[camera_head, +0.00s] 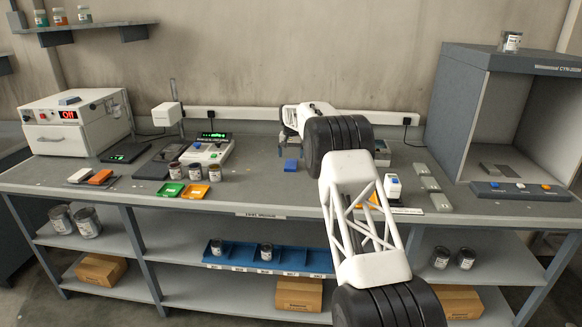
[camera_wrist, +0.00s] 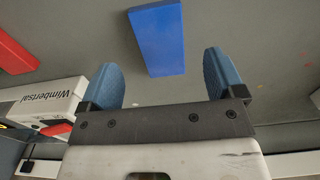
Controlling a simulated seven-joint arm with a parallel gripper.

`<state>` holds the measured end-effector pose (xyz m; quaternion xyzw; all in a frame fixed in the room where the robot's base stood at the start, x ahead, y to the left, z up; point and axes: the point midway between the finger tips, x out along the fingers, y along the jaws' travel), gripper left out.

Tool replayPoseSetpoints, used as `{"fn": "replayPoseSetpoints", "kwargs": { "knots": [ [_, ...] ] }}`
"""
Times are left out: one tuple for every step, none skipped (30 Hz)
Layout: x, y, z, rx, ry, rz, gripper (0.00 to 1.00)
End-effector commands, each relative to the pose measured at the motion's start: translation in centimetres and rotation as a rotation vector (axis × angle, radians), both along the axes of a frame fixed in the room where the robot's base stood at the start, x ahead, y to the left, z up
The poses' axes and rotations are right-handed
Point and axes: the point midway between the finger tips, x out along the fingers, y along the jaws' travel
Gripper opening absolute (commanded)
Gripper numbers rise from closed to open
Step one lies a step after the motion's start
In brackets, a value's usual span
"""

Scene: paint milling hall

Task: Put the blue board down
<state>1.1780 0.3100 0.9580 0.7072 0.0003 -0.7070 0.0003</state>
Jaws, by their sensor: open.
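In the wrist view a red piece (camera_wrist: 14,48) lies left of the board. Bench right of the board is bare there.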

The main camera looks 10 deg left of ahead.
Motion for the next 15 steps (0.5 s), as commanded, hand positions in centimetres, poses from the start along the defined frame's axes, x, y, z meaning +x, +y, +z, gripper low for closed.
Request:
{"fn": "replayPoseSetpoints", "kwargs": {
  "knots": [
    [0.0, 0.0, 0.0, 0.0, 0.0, 0.0, 0.88],
    [0.0, 0.0, -0.1, 0.0, 0.0, 0.0, 0.88],
    [0.0, 0.0, -0.2, 0.0, 0.001, 0.0, 0.88],
    [0.0, 0.0, -0.3, 0.0, 0.001, 0.0, 0.88],
    [0.0, 0.0, -0.4, 0.0, 0.001, 0.0, 0.88],
    [0.0, 0.0, -0.7, 0.0, 0.001, 0.0, 0.88],
    [0.0, 0.0, -0.9, 0.0, 0.001, 0.0, 0.88],
    [0.0, 0.0, -1.2, 0.0, 0.002, 0.0, 0.88],
    [0.0, 0.0, -1.5, 0.0, 0.002, 0.0, 0.88],
    [0.0, 0.1, -1.9, 0.0, 0.002, 0.0, 0.88],
    [0.0, 0.1, -2.3, 0.0, 0.002, 0.0, 0.88],
    [0.0, 0.1, -2.8, 0.0, 0.002, 0.0, 0.88],
    [0.0, 0.1, -3.2, -0.001, 0.002, 0.0, 0.88],
    [0.0, 0.1, -3.6, -0.001, 0.002, 0.0, 0.88],
    [0.0, 0.1, -4.0, -0.001, 0.002, 0.0, 0.88]
  ]
}}
